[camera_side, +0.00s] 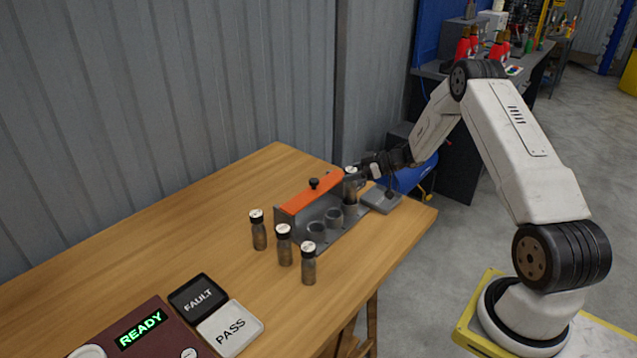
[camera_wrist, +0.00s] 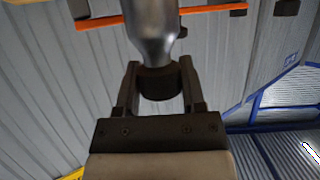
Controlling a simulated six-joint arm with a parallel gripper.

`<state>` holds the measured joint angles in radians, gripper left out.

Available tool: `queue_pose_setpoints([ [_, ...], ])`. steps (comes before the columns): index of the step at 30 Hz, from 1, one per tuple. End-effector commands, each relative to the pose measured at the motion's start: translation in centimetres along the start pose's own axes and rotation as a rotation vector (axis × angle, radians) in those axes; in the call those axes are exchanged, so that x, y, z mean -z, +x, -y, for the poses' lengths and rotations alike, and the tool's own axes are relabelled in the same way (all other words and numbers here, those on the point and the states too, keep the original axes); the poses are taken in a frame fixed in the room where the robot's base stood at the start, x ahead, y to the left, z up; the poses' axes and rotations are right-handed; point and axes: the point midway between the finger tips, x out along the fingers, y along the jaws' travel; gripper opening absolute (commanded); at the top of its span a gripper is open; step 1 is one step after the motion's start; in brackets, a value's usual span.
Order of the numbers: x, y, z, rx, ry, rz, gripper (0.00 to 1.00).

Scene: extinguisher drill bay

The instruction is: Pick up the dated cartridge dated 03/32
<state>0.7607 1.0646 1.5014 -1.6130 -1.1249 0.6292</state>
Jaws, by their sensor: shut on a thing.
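My gripper (camera_side: 366,168) is at the right end of the grey rack with the orange top, above the table. It is shut on a metal cartridge (camera_side: 350,186) with a dark neck and pale cap. In the wrist view the cartridge (camera_wrist: 153,30) is silvery and its dark collar sits between the two fingers of my gripper (camera_wrist: 158,85). Three similar cartridges stand upright on the table: one at left (camera_side: 258,230), one in the middle (camera_side: 284,245), one nearest (camera_side: 308,264). The dates on the caps are too small to read.
The rack (camera_side: 290,228) has an orange top bar (camera_side: 311,192), a black knob and round holders in front. A grey plate (camera_side: 381,200) with a short post is right of it. A READY console (camera_side: 140,330), FAULT pad (camera_side: 198,297) and PASS pad (camera_side: 231,329) lie at front left.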

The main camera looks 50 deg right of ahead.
Motion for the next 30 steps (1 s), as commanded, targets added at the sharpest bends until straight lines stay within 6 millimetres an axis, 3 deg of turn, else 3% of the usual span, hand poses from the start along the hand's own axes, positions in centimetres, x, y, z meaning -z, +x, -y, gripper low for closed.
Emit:
queue_pose_setpoints([
  [17,5.3,-5.3,4.4,-0.001,-0.002,-0.001,0.0],
  [30,6.3,-9.7,9.7,-0.001,-0.001,-0.001,0.0],
])
